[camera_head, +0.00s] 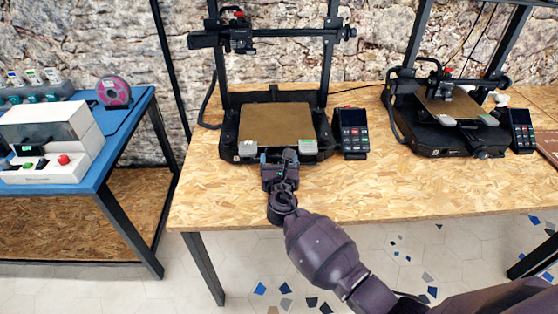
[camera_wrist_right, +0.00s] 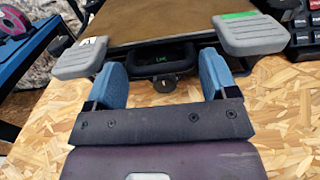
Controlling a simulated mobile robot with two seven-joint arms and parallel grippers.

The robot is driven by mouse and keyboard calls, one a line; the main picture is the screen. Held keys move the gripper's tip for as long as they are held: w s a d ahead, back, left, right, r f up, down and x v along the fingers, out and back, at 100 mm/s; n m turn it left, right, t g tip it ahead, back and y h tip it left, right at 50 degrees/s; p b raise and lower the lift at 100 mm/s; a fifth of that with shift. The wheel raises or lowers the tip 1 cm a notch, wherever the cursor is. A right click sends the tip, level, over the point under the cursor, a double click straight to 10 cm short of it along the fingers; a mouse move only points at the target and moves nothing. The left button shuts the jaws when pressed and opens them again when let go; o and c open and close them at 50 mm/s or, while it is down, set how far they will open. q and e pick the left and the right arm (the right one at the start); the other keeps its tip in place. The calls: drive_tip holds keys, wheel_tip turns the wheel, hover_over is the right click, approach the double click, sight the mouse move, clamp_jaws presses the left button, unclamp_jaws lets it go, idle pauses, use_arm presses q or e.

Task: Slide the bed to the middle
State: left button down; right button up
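The bed of the left printer is a flat brown plate (camera_head: 276,122) on a black base, and its front part fills the top of the right wrist view (camera_wrist_right: 150,18). Two grey pads sit at its front corners, the left one (camera_wrist_right: 80,58) and the right one (camera_wrist_right: 249,34). My right gripper (camera_head: 277,158) is at the bed's front edge. My left gripper is not in view.
A control box with a keypad (camera_head: 351,135) stands right of the printer. A second printer (camera_head: 440,125) stands further right on the same wooden table (camera_head: 400,190). A blue table (camera_head: 130,125) with a white machine (camera_head: 50,140) stands at the left. The front tabletop is mostly clear.

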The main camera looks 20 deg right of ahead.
sight(279, 153)
drive_tip(key=c, duration=0.4)
drive_tip(key=shift+b+x, duration=0.3)
drive_tip(key=shift+x, duration=1.45)
drive_tip(key=shift+w+d, duration=0.1)
drive_tip(key=o, duration=1)
drive_tip(key=shift+o, duration=0.2)
